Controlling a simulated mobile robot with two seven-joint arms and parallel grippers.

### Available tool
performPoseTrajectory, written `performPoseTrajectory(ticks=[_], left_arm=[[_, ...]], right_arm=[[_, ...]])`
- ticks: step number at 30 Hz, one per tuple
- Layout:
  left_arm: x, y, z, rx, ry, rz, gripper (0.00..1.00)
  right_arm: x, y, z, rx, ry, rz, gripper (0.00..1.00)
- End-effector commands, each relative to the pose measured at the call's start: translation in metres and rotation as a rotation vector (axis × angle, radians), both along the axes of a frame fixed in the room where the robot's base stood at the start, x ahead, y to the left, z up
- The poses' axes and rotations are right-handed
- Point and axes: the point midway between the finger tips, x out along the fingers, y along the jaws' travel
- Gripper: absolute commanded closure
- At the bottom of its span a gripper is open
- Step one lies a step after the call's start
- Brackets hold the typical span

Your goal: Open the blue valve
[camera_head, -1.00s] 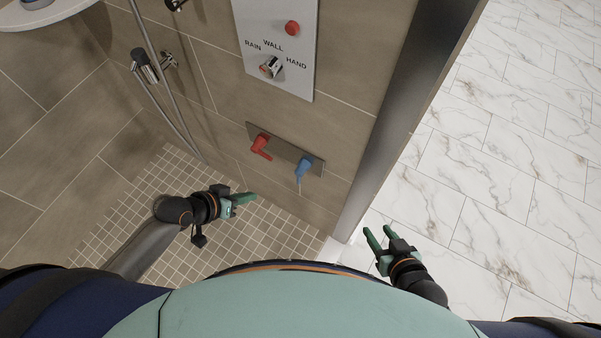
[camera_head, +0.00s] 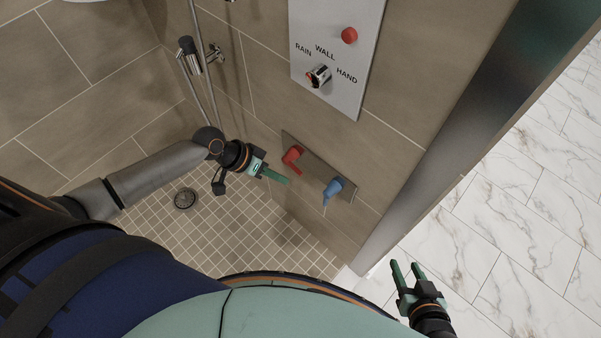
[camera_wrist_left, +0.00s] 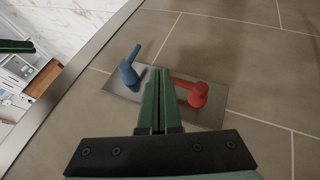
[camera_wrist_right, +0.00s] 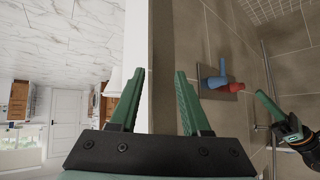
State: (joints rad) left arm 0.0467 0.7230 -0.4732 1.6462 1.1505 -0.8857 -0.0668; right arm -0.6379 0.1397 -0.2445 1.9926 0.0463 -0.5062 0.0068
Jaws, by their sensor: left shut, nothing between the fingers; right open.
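The blue valve (camera_head: 335,187) is a lever handle on the right of a grey metal plate (camera_head: 315,176) on the tiled wall. The red valve (camera_head: 292,156) is on the plate's left. My left gripper (camera_head: 284,179) is shut and empty, just in front of the plate near the red valve, apart from the blue one. In the left wrist view its fingers (camera_wrist_left: 160,80) point between the blue valve (camera_wrist_left: 129,70) and the red valve (camera_wrist_left: 196,94). My right gripper (camera_head: 405,268) is open and empty, low to the right beyond the wall edge. The right wrist view shows the blue valve (camera_wrist_right: 218,78) on the wall.
Above is a control panel (camera_head: 338,55) with a red button and a knob. A hand shower (camera_head: 190,53) hangs at left. A metal wall edge (camera_head: 440,150) stands right of the valves. The shower floor (camera_head: 230,225) is clear around its drain.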

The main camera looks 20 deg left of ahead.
Motion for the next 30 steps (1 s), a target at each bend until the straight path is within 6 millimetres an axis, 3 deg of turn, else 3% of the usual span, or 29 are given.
performPoseTrajectory(ticks=[14,21,30], left_arm=[[0.029,-0.05,-0.077,-0.002,-0.001,0.0,1.0],[0.023,-0.082,-0.075,-0.002,-0.002,-0.002,1.0],[0.022,-0.089,-0.076,0.0,-0.002,-0.001,1.0]], right_arm=[[0.008,0.004,-0.017,0.002,-0.008,0.011,0.53],[0.007,0.004,-0.008,0.002,-0.008,0.013,0.53],[0.003,0.004,-0.011,0.003,0.0,0.012,0.53]])
